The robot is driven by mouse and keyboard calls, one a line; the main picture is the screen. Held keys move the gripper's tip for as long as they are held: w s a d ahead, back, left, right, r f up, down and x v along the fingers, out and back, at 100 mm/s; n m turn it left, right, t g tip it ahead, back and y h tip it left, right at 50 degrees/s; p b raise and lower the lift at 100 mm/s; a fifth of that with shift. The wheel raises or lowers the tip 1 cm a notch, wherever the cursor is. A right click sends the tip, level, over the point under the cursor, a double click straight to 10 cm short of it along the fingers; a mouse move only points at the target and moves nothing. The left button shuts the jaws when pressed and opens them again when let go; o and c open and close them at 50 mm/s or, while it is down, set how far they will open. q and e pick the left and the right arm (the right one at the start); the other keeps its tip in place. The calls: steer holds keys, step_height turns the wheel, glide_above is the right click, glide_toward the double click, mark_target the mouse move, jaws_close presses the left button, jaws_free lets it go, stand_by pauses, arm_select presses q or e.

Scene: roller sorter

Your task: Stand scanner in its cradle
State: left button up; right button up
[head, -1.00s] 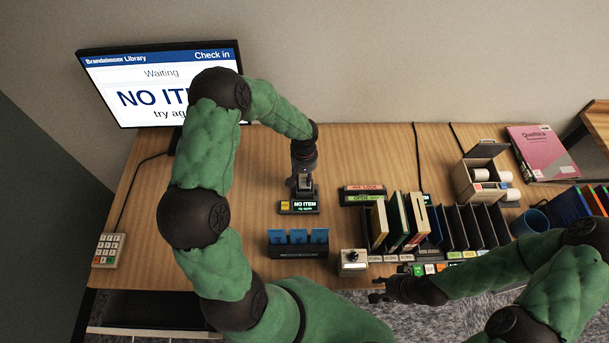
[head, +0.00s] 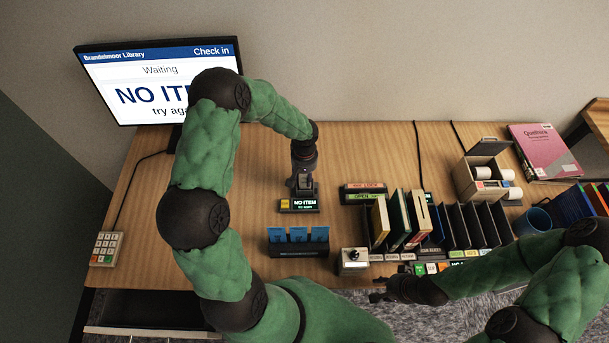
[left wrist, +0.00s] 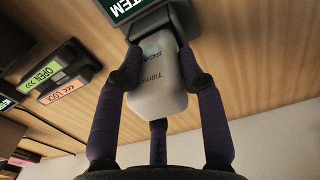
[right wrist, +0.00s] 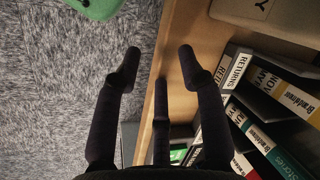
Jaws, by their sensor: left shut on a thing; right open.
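The scanner (left wrist: 158,85) is a pale, rounded handheld body with printed lettering, seen in the left wrist view. My left gripper (left wrist: 160,78) is shut on it, a finger on each side. The scanner's far end meets a dark grey holder, the cradle (left wrist: 150,18), which has a "NO ITEM" display; whether it is fully seated is hard to tell. In the head view the cradle (head: 300,205) stands on the desk, with my left gripper (head: 303,180) directly above it, hiding most of the scanner. My right gripper (right wrist: 160,65) is open and empty at the desk's front edge.
A monitor (head: 160,85) reading "NO ITEM" stands at the back left. A dark box of blue cards (head: 298,250) sits in front of the cradle. OPEN and LOCK signs (head: 363,193) and upright books (head: 405,220) are to the right. The desk left of the cradle is mostly clear.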

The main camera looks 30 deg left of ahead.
arm_select(q)
steer(key=shift+w+f+b, duration=0.1)
steer(key=shift+f+b, duration=0.2)
steer(key=shift+f, duration=0.1)
steer(key=shift+f, duration=0.25)
steer(key=shift+f+b, duration=0.2)
steer(key=shift+b, duration=0.3)
steer(key=o, duration=1.3)
steer(key=shift+a+r, duration=0.1)
steer(key=shift+r, duration=0.35)
steer(key=r, duration=0.6)
steer(key=shift+s+r, duration=0.2)
steer(key=shift+r, duration=0.35)
